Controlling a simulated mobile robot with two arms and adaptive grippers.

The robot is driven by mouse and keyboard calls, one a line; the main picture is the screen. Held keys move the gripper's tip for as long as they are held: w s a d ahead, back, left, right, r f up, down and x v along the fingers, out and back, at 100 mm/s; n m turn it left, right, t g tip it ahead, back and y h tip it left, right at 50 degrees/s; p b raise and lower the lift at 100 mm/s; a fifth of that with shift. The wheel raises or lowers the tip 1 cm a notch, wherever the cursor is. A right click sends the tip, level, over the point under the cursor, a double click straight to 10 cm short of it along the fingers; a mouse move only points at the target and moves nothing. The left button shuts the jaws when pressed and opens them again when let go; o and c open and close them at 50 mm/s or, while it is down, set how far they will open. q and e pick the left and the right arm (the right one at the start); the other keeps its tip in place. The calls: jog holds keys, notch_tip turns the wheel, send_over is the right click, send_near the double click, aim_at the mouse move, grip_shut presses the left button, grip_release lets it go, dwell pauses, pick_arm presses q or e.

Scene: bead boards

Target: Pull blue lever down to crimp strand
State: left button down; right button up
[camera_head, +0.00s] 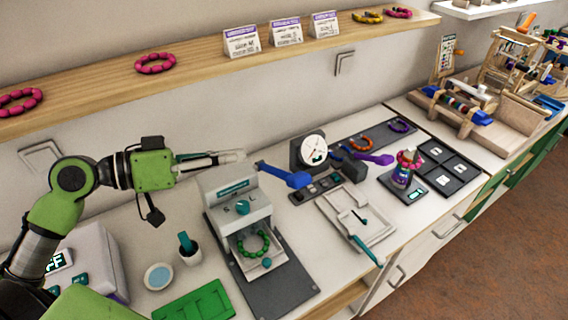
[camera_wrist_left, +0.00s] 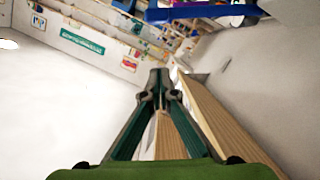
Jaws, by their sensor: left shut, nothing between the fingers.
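The blue lever (camera_head: 285,177) slopes slightly down to the right from the upper right side of a grey press (camera_head: 222,184). A strand of green beads (camera_head: 240,249) sits in the press's lower opening. My left gripper (camera_head: 241,156) is above the press top, left of the lever's upper end and apart from it. Its fingers are shut and empty, pointing right. In the left wrist view the fingers (camera_wrist_left: 160,82) are together, and a blue bar (camera_wrist_left: 205,12) crosses the top; I cannot tell if it is the lever. My right gripper is not in view.
A wooden shelf (camera_head: 198,57) with cards and bracelets runs along the wall behind. A dial gauge (camera_head: 309,149) and a purple-handled tool (camera_head: 372,157) stand right of the lever. A white tray (camera_head: 341,228) lies in front of them. A small pot (camera_head: 190,254) stands left of the press.

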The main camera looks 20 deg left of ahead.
pick_arm(q)
jog(key=p, duration=0.5)
send_over(285, 178)
jog(key=w+a, duration=0.1)
jog(key=a, duration=0.1)
jog(key=f, duration=0.3)
jog(key=d+f, duration=0.1)
jog(key=shift+s+d+f+p, duration=0.25)
jog(key=shift+d+f+p, duration=0.05)
jog(key=shift+f+p, duration=0.1)
jog(key=shift+s+d+f, duration=0.15)
jog(key=shift+s+f, duration=0.05)
jog(key=shift+f, duration=0.3)
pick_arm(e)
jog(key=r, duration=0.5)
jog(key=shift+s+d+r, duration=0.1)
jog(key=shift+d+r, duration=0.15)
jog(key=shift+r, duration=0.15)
pick_arm(q)
jog(key=shift+f, duration=0.1)
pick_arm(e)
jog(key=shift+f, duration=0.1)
